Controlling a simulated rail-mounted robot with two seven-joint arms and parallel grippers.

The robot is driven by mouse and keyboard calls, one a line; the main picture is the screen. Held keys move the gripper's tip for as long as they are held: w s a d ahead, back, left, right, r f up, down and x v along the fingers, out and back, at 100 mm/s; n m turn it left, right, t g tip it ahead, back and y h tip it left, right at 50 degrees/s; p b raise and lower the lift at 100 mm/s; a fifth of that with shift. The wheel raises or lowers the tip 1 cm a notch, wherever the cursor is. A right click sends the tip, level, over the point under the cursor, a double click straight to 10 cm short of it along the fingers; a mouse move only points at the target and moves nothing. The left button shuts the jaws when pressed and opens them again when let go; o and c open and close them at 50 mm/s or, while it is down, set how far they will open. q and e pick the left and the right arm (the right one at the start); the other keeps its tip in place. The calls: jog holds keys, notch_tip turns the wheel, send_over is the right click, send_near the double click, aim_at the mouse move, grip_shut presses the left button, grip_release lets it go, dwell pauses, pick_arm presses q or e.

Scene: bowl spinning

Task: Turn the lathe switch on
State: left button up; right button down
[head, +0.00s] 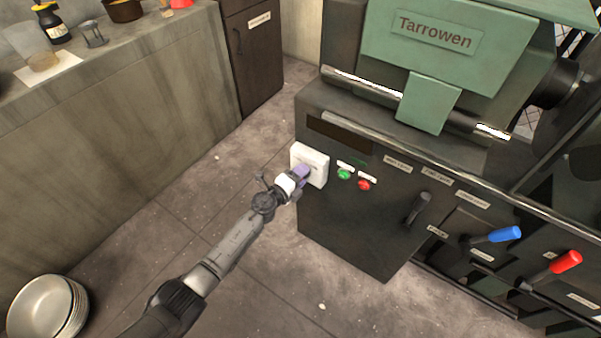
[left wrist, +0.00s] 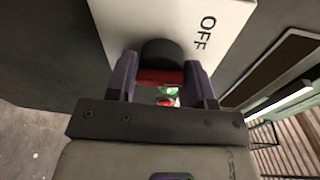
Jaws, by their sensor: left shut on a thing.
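The lathe (head: 450,45) is a large dark machine with a green cover marked "Tarrowen". A white switch plate (head: 318,160) sits on the left of its front face. In the left wrist view the plate (left wrist: 185,22) shows the word "OFF", and a round dark knob with a red part (left wrist: 160,77) stands out from it. My left gripper (head: 302,172) is at the plate, its purple fingers on either side of the knob, shut on it. The knob is hidden behind the gripper in the head view. My right gripper is not in view.
Green and red buttons (head: 354,180) lie just right of the switch plate. A dark lever (head: 417,207), a blue-handled lever (head: 497,236) and a red-handled lever (head: 562,263) stick out farther right. A counter (head: 120,110) and stacked bowls (head: 42,308) stand left; the floor between is clear.

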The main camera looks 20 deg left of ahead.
pick_arm(q)
jog(key=m, duration=0.1)
jog(key=m+p, duration=0.1)
jog(key=m, duration=0.3)
jog(key=shift+w+r+y, duration=0.1)
jog(key=shift+r+y, duration=0.15)
jog(key=shift+y, duration=0.15)
jog(key=m, duration=0.2)
jog(key=shift+d+m+y+p, duration=0.1)
jog(key=shift+m+y+p, duration=0.2)
jog(key=shift+y+p, duration=0.1)
jog(key=shift+m, duration=0.6)
jog(key=o, duration=0.9)
jog(key=shift+f, duration=0.2)
jog(key=shift+c, duration=0.2)
